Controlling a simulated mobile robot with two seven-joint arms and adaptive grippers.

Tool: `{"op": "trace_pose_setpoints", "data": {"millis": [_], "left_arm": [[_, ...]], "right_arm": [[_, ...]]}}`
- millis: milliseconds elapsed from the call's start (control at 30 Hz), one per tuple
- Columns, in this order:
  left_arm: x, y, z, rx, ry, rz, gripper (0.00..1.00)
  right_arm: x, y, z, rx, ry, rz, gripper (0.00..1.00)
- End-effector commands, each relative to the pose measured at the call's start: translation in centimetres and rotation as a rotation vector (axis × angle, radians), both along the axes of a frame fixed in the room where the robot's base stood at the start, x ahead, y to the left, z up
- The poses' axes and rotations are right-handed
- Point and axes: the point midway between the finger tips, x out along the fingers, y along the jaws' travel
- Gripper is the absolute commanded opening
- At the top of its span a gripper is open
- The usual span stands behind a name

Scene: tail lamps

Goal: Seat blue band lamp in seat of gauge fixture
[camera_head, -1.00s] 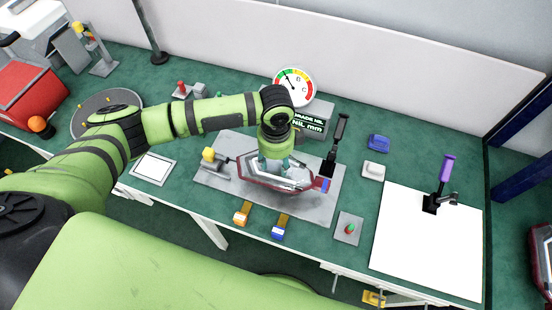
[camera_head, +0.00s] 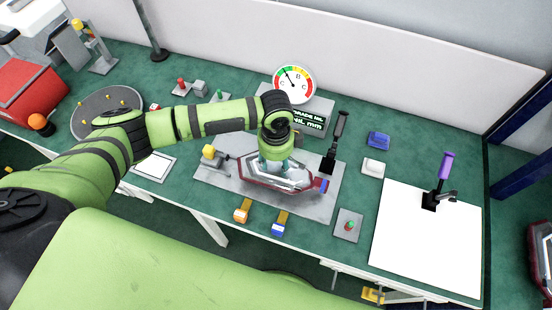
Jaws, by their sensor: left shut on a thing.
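The blue band lamp (camera_head: 296,183) is a dark red and clear tail lamp with a blue band at its right end. It lies lengthwise over the grey plate of the gauge fixture (camera_head: 318,207). My left gripper (camera_head: 274,168) points down onto the middle of the lamp and is shut on it; the fingers are partly hidden by the wrist. The seat is hidden under the lamp, so I cannot tell whether the lamp touches it. The fixture has a black-handled clamp (camera_head: 335,145) at the right and a yellow-tipped plunger (camera_head: 208,153) at the left. My right gripper is out of view.
A dial gauge (camera_head: 294,84) with a readout stands behind the fixture. Orange (camera_head: 242,210) and blue (camera_head: 280,222) tagged pieces sit along the front edge. A button box (camera_head: 348,225) and a white board (camera_head: 425,245) with a purple-handled clamp (camera_head: 444,168) lie right.

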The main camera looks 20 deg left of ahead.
Motion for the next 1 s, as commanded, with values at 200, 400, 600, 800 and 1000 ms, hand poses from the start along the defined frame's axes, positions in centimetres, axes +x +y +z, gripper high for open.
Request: {"op": "trace_pose_setpoints", "data": {"millis": [200,400,600,800,1000], "left_arm": [[0.0,0.0,-0.8,-0.001,-0.001,0.000,0.00],[0.1,0.0,-0.7,-0.001,-0.002,0.000,0.75],[0.0,0.0,-0.8,0.000,0.000,0.000,0.75],[0.1,0.0,0.5,-0.002,-0.003,0.001,0.75],[0.1,0.0,4.6,-0.001,-0.007,-0.001,0.75]], "right_arm": [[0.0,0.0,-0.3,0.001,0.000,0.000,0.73],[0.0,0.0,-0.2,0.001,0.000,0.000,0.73],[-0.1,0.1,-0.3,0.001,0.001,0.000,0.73],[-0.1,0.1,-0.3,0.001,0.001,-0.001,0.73],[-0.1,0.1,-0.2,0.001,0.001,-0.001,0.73]]}}
